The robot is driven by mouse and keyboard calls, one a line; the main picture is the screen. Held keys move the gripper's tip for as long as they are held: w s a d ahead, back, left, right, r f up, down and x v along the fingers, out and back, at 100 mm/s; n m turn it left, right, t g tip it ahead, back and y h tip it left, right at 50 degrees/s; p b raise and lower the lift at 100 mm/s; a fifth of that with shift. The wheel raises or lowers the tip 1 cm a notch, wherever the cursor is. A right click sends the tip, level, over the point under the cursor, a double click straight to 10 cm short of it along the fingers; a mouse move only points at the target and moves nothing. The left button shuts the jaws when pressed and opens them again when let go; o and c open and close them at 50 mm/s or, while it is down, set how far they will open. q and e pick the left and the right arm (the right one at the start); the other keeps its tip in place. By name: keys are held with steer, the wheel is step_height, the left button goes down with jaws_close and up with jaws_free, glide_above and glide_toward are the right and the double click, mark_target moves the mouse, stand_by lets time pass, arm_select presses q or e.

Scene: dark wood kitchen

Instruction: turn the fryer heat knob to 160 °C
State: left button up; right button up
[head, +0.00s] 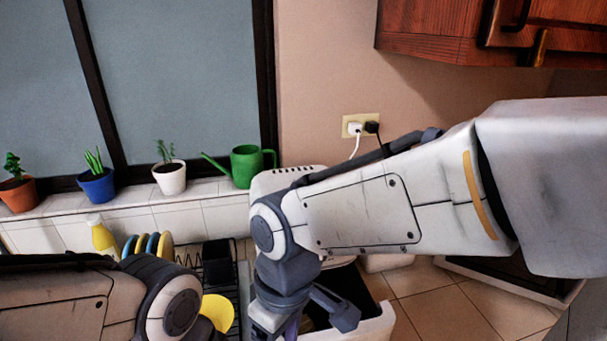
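A white appliance (283,181) with slots along its top stands against the back wall, mostly hidden behind my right arm. A white rim around a dark area (352,287) shows below the arm. It looks like the fryer, but I cannot be sure. No heat knob or temperature marks are visible. My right gripper (305,325) points down over the front of this appliance, and its tips are cut off or hidden at the bottom edge. I cannot tell whether it is open or holds anything. My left arm enters from the lower left, and its gripper is out of view.
A dark dish rack (240,278) with colored plates (148,245) and a yellow bottle (102,236) are left of the appliance. Potted plants (96,188) and a green watering can (247,165) line the sill. A wooden cabinet (430,45) overhangs the right.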

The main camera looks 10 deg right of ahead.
steer(key=w+d+r+n+y+p, duration=0.1)
steer(key=w+d+r+n+p, duration=0.1)
steer(key=w+r, duration=0.35)
steer(key=w+d+r+n+p, duration=0.1)
steer(key=w+r+p, duration=0.15)
steer(key=w, duration=0.65)
steer(key=w+d+r+n+y+p, duration=0.1)
steer(key=w+d+r+n+p, duration=0.1)
steer(key=w+r, duration=0.4)
steer(key=w+d+r+n+y+p, duration=0.15)
steer(key=w+d+n+p, duration=0.3)
steer(key=w+d, duration=0.7)
steer(key=p+x, duration=0.2)
steer(key=x, duration=0.6)
steer(key=shift+s, duration=0.2)
steer(key=shift+a+f, duration=0.2)
steer(key=shift+f, duration=0.4)
steer(key=shift+c, duration=0.4)
jaws_close()
